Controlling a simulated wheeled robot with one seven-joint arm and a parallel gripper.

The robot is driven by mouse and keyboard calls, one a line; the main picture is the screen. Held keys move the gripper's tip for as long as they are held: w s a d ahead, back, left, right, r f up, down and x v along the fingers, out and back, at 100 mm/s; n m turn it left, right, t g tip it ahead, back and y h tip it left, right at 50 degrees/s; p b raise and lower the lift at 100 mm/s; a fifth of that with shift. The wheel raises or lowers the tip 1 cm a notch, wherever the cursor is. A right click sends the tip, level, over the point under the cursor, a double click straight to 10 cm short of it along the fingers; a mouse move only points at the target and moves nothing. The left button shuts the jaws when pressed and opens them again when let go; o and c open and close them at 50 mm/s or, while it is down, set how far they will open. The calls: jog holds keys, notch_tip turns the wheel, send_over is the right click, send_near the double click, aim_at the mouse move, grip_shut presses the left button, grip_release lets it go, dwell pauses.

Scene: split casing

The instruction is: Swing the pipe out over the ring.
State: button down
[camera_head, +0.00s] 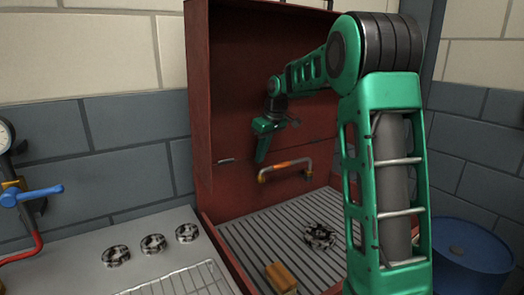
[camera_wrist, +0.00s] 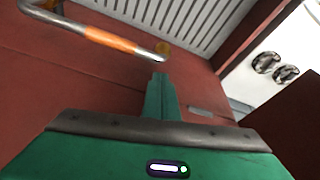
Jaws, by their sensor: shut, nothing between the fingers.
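The pipe (camera_head: 296,164) is a grey bent tube with an orange band, lying close along the red casing's inner back wall, with brass fittings. In the wrist view the pipe (camera_wrist: 65,22) crosses the upper left, with a brass piece near its end. A dark round ring (camera_head: 319,236) sits on the slatted floor of the casing, below and in front of the pipe.
The red casing (camera_head: 200,110) has a tall side wall left of my gripper. A tan block (camera_head: 281,278) lies at the slatted floor's front. Several similar rings (camera_head: 153,243) sit on the pale counter at left. A blue drum (camera_head: 470,250) stands at right.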

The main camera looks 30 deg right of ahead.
jog(key=shift+x, duration=2.55)
